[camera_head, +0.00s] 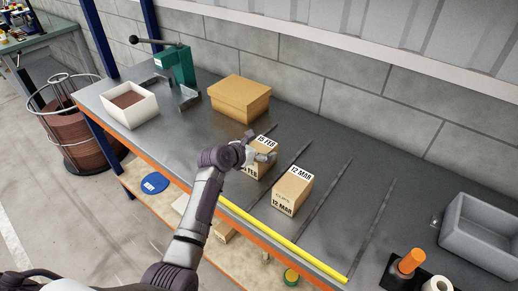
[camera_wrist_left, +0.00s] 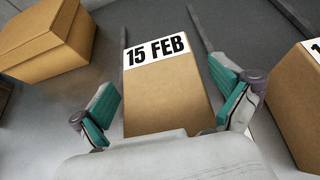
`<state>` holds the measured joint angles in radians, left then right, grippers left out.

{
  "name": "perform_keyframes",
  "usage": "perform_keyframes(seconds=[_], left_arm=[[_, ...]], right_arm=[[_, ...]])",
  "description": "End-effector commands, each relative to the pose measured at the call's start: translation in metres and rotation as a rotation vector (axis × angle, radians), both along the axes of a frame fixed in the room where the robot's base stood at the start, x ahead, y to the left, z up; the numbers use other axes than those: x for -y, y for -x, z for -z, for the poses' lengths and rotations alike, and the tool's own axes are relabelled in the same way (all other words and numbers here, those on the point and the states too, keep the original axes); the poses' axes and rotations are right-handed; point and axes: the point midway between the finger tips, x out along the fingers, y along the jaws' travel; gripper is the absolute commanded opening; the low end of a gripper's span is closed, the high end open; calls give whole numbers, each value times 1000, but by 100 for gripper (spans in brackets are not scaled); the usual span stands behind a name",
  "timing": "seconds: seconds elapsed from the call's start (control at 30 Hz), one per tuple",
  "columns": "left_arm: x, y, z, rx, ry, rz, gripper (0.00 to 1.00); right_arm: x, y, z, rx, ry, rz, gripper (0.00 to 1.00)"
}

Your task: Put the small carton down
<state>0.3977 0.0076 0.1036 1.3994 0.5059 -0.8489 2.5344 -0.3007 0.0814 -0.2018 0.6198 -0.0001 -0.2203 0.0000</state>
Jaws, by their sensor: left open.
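The small carton marked 15 FEB (camera_head: 262,146) stands upright on the grey bench top, in a lane between dark strips. In the left wrist view the same carton (camera_wrist_left: 166,92) sits between the fingers of my left gripper (camera_wrist_left: 168,108), with a gap visible at its right side. My left gripper (camera_head: 256,157) is open around the carton and hides part of it in the head view. A second carton marked 12 MAR (camera_head: 291,190) stands in the lane to the right. My right gripper is not in view.
A larger brown box (camera_head: 240,98) stands behind and left of the carton. An open white box (camera_head: 130,104) and a green press (camera_head: 178,64) are further left. A yellow strip (camera_head: 285,240) runs along the front edge. A grey bin (camera_head: 482,231) stands at the right.

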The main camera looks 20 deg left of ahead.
Motion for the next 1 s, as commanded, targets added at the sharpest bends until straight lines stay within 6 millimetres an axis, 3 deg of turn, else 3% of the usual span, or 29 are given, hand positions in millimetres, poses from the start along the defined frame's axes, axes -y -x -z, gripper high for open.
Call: perform_keyframes(seconds=[0.33, 0.8, 1.0], left_arm=[[-3, 9, -8, 2, 1, 0, 100], [-29, 80, -49, 3, 1, -1, 100], [-35, 96, -59, 1, 1, 1, 100]], right_arm=[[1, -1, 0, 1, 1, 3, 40], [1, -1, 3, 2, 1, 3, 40], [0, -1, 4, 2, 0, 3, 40]])
